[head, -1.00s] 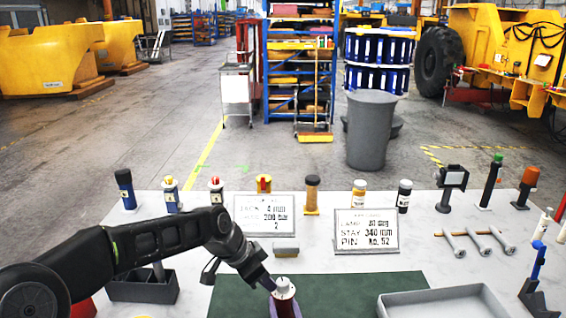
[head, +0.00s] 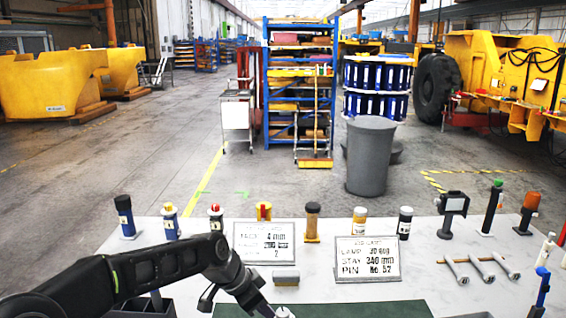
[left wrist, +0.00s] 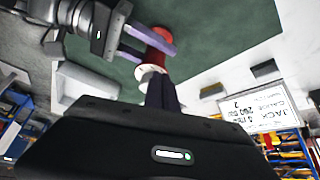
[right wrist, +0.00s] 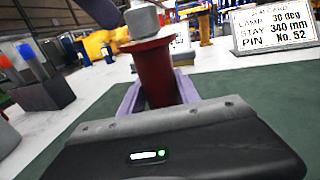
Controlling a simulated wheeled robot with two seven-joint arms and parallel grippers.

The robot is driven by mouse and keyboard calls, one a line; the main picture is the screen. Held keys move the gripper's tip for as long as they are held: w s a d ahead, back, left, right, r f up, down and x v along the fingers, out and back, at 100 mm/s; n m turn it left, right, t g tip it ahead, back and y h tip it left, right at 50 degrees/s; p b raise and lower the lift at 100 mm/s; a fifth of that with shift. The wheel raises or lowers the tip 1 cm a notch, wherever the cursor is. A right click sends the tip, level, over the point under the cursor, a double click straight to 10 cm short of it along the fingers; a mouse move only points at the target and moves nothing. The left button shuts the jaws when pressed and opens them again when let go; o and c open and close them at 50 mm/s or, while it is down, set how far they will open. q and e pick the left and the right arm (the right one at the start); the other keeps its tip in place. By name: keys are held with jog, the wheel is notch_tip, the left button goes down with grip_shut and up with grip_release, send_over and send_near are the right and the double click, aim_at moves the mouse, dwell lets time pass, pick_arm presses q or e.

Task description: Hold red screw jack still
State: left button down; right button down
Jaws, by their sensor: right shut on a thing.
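The red screw jack (right wrist: 157,76) stands upright in the right wrist view, with a grey-white head on top. My right gripper (right wrist: 158,90) is shut on its red body, one purple finger on each side. In the left wrist view the jack (left wrist: 155,66) shows its red body and pale round head. My left gripper (left wrist: 162,92) has its fingers together close to that head; whether they touch it I cannot tell. In the head view only the jack's pale top (head: 285,313) shows at the bottom edge, beside my left gripper (head: 266,309).
A green mat (head: 365,309) lies under the work area. Two printed cards (head: 367,259) stand behind it. A small grey block (head: 286,278) lies between them and the mat. Several bottles and tools line the back of the white table. A dark bin (right wrist: 42,88) shows at left.

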pick_arm(q)
jog(key=shift+s+a, duration=0.1)
jog(key=shift+a, duration=0.2)
notch_tip(320, 180, up, 6)
dwell(0.7)
jog(key=shift+s+d+r, duration=0.25)
jog(key=shift+s+d, duration=0.15)
jog(key=shift+s, duration=0.1)
jog(key=shift+s+d+r, duration=0.25)
jog(key=shift+s+d, duration=0.1)
jog(key=shift+s, duration=0.15)
jog(key=shift+f, duration=0.1)
notch_tip(320, 180, down, 7)
